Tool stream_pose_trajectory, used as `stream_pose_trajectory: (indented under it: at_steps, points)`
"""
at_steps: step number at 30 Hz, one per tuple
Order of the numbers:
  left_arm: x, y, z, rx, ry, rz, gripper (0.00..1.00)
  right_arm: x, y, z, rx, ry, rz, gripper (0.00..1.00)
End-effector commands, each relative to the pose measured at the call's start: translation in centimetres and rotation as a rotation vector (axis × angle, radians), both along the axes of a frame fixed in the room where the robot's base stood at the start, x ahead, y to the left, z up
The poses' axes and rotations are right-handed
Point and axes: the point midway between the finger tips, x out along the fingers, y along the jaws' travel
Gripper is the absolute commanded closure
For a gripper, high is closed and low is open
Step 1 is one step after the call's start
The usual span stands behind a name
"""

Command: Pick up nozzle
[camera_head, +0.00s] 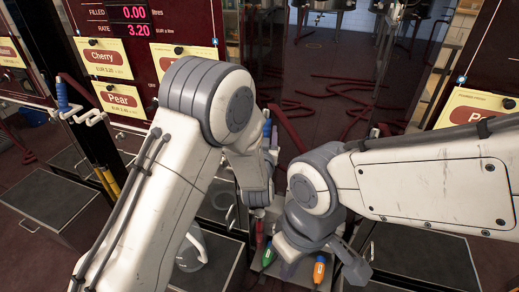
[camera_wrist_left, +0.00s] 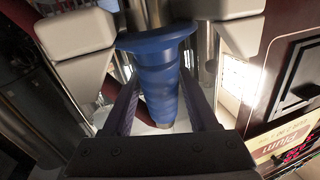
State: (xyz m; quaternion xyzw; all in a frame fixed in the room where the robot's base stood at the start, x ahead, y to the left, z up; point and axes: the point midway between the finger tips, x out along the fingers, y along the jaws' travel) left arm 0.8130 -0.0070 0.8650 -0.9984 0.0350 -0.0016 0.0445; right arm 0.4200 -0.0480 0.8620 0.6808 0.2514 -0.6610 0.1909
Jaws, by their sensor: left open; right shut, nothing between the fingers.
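A nozzle with a ribbed blue grip and a wide blue collar (camera_wrist_left: 160,85) stands nearly upright in the left wrist view. My left gripper (camera_wrist_left: 161,98) is open, with one dark finger on each side of the blue grip; I cannot tell whether they touch it. In the head view my left gripper (camera_head: 269,152) is mostly hidden by my own arm, with a little blue beside it. My right gripper (camera_head: 292,268) is shut and empty, low near the middle. Another blue-gripped nozzle (camera_head: 62,94) hangs on the pump at left.
A dark red pump panel (camera_head: 135,50) with Cherry and Pear labels stands at left. A green-topped bottle (camera_head: 268,257) and an orange bottle (camera_head: 319,270) are close to my right gripper. A clear jug (camera_head: 192,252) is partly hidden by my left arm. Red hoses (camera_head: 345,90) lie on the floor behind.

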Motion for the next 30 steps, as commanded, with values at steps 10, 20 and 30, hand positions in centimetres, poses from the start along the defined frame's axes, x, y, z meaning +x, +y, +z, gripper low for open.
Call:
stream_pose_trajectory:
  at_steps: [10,20,30]
  points:
    - [1.9,0.0,0.0,0.000,0.001,0.001,0.41,0.0,0.0,0.1,0.000,0.000,0.000,1.00]
    - [1.8,0.1,0.1,0.000,-0.002,0.003,1.00,0.0,0.0,0.1,0.000,0.000,0.000,1.00]
    - [1.7,-0.3,1.0,-0.001,-0.004,0.000,1.00,0.0,0.0,0.5,0.000,0.000,0.000,1.00]
